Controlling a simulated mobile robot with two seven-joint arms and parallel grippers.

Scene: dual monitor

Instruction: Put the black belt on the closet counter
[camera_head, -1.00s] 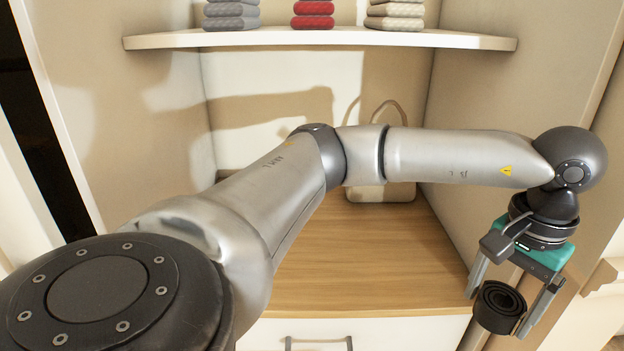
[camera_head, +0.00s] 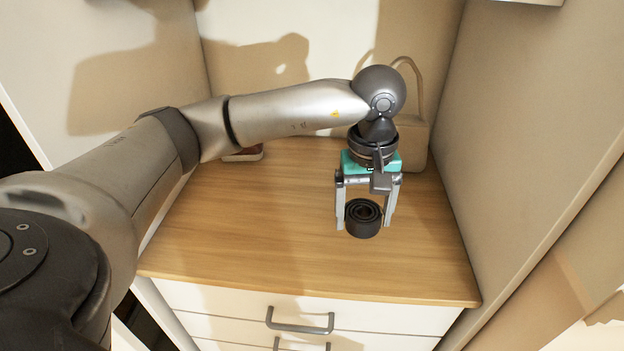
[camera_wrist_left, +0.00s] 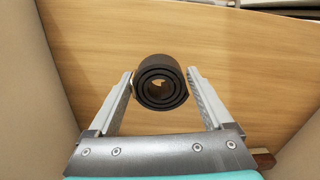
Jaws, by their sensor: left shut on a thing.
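The black belt (camera_head: 363,219) is rolled into a coil. My left gripper (camera_head: 364,222) is shut on it, with a finger on each side. In the left wrist view the belt (camera_wrist_left: 160,84) shows between the two fingertips, its spiral end facing the camera. The closet counter (camera_head: 240,225) is a wooden top, seen below and around the held belt. The belt appears to be over the counter; how far above it, I cannot tell exactly. My right gripper is not in view.
A beige bag (camera_head: 414,143) with a handle stands at the back right of the counter. A small object (camera_head: 243,154) lies at the back left. Drawers with grey handles (camera_head: 300,321) are below. Closet walls close both sides; the counter's front and middle are clear.

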